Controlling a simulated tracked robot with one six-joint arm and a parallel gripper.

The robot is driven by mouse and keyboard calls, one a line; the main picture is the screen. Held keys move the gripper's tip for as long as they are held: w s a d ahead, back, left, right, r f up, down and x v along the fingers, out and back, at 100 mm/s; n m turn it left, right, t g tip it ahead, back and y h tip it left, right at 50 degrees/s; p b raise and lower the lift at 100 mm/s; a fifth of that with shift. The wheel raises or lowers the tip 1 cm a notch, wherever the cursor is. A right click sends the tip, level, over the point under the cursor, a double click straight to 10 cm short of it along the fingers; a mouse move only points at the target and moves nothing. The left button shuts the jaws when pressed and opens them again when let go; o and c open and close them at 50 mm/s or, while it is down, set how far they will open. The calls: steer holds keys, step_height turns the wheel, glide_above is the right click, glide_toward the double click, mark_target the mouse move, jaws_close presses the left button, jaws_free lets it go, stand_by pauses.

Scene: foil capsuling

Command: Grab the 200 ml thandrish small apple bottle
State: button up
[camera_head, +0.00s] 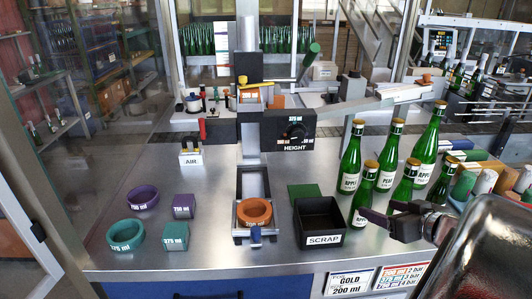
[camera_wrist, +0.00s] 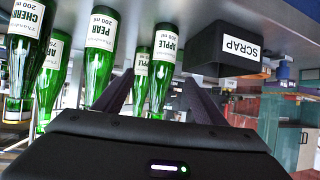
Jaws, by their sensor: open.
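The green apple bottle labelled 200 ml (camera_wrist: 163,80) hangs inverted in the upside-down wrist view, between my gripper's two dark fingers (camera_wrist: 158,88), ahead of the palm. In the head view, a small green apple bottle (camera_head: 364,190) with a gold cap stands upright in front of a taller apple bottle (camera_head: 351,158). My gripper (camera_head: 376,216) is open just right of and in front of the small bottle there. Whether a finger touches the glass I cannot tell. The fingers hold nothing visibly.
A black scrap bin (camera_head: 322,238) stands left of the small apple bottle. Pear (camera_wrist: 100,65) and cherry (camera_wrist: 22,70) bottles stand close on its other side, with several more bottles behind. The capsuling stand with an orange ring (camera_head: 257,212) is farther left.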

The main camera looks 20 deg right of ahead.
mark_target(369, 205)
steer(key=shift+x, duration=2.05)
steer(key=shift+x, duration=2.6)
steer(key=shift+a, duration=0.15)
steer(key=shift+r, duration=0.1)
steer(key=c, duration=1.5)
